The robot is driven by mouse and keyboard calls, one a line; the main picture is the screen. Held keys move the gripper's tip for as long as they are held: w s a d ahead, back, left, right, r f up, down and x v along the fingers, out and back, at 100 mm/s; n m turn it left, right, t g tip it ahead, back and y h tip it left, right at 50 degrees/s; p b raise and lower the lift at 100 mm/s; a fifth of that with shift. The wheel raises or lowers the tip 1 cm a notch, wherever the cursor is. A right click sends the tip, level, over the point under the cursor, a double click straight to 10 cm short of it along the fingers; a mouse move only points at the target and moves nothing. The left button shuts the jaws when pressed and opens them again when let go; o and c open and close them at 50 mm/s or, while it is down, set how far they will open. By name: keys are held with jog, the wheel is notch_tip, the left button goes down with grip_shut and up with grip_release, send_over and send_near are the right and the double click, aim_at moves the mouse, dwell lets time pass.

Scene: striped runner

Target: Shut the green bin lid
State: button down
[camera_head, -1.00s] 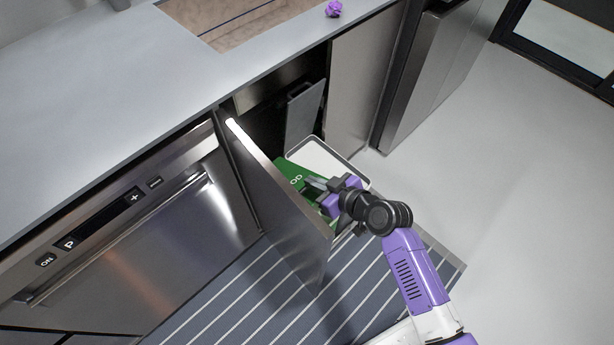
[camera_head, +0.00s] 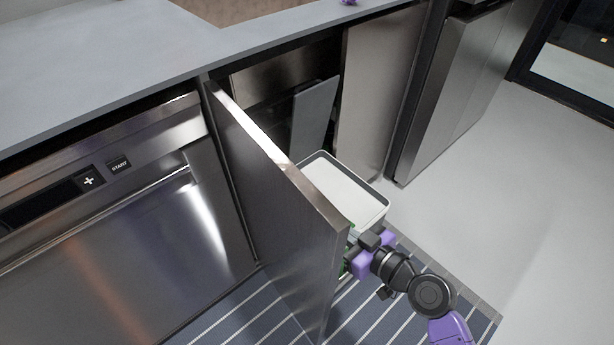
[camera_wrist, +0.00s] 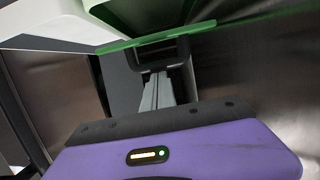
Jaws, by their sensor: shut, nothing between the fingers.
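The green bin lid is mostly hidden behind the open cabinet door (camera_head: 275,210) in the head view. Only a small bit of green (camera_head: 351,228) shows at the door's free edge, and I cannot tell there whether it is lid or bin. In the wrist view a green rim (camera_wrist: 165,36) and a darker green surface (camera_wrist: 150,12) cross the top, just beyond my fingers. My gripper (camera_head: 352,248) is shut and empty by the door's free edge, partly hidden by it. Its fingers also show in the wrist view (camera_wrist: 158,75), close to the green rim; contact is unclear.
A pale bin with a grey rim (camera_head: 345,193) stands behind the green one. A grey panel (camera_head: 312,118) stands upright inside the cabinet. The steel dishwasher (camera_head: 120,250) is at left. A striped runner (camera_head: 385,318) lies below, and open floor (camera_head: 510,190) is at right.

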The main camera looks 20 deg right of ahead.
notch_tip(320, 180, down, 6)
jog(key=s+b, duration=0.1)
jog(key=b, duration=0.4)
jog(key=shift+s+d, duration=0.25)
jog(key=shift+s, duration=0.05)
jog(key=shift+w+r, duration=0.1)
jog(key=shift+r, duration=0.25)
